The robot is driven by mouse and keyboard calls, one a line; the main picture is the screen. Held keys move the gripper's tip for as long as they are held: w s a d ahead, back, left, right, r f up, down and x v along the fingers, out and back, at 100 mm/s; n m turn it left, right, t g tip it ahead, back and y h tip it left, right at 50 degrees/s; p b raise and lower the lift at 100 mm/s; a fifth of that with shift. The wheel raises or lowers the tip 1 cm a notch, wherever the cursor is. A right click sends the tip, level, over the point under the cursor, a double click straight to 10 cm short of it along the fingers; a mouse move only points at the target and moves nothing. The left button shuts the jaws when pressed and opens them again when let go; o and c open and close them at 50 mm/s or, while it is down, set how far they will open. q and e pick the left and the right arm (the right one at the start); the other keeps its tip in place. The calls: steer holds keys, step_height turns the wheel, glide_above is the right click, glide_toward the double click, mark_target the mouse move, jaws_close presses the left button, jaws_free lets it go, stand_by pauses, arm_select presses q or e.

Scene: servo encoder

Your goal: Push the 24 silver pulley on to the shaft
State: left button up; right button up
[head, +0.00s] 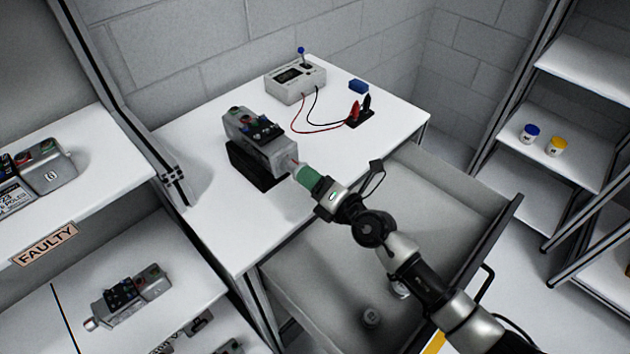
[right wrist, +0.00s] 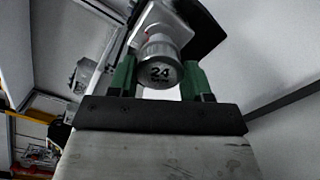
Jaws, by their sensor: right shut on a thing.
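The silver pulley (right wrist: 160,72), marked 24, sits between the green fingers of my right gripper (right wrist: 158,80) in the right wrist view. The gripper is shut on it. In the head view, my right gripper (head: 308,177) is at the front end of the grey servo motor (head: 262,142), and the pulley is mostly hidden there. The motor lies on a black stand (head: 252,168) on the white table. The pulley is in line with the motor's shaft end; how far it sits on the shaft cannot be told. My left gripper is not in view.
A tester box (head: 295,80) with red and black leads stands at the back of the white table (head: 215,230). An open drawer (head: 440,195) is below my right arm. A shelf marked FAULTY (head: 45,243) holds other motors at left.

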steer(key=o, duration=1.1)
steer(key=shift+o, duration=0.3)
steer(key=shift+s+d, duration=0.2)
steer(key=shift+d, duration=0.05)
steer(key=shift+p+v, duration=0.3)
steer(key=shift+v, duration=0.9)
steer(key=v, duration=0.6)
